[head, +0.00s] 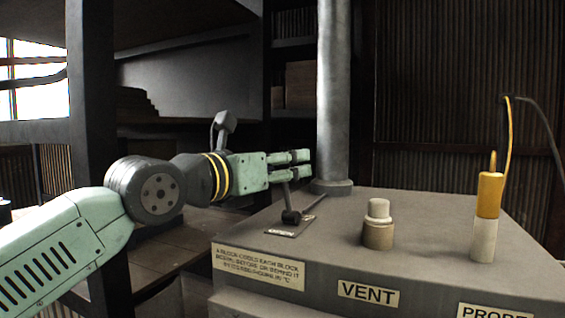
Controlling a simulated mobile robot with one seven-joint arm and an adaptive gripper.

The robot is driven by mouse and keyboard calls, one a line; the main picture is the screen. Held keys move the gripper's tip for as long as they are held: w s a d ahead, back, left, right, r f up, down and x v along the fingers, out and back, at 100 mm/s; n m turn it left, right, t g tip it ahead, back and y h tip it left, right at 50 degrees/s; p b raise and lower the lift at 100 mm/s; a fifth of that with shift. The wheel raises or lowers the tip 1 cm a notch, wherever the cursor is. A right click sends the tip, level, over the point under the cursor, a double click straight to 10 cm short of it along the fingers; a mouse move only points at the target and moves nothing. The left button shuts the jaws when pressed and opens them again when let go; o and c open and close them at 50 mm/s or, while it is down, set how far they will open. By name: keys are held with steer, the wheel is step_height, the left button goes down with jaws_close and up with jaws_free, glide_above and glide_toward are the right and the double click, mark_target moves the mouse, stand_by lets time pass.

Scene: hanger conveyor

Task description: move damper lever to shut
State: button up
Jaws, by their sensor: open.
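The damper lever (291,217) has a dark pivot on a small marked plate (281,234), on the grey box top. A thin dark bar rises from the pivot toward my gripper. A second thin rod slants from the pivot toward the foot of the upright pipe (333,100). My gripper (306,165) is open and points right, with its two fingers one above the other, above the lever and left of the pipe. The bar's upper end is hidden behind or between the fingers; I cannot tell if they touch it. The plate's marks are too small to read.
The grey box (440,225) also bears a light, capped knob (378,225) above a VENT label (368,293). At the right stands a yellow and white probe (488,215) with a cable. A dark post (92,110) stands at the left behind my arm.

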steer(key=shift+c, duration=0.3)
jaws_close()
stand_by(0.6)
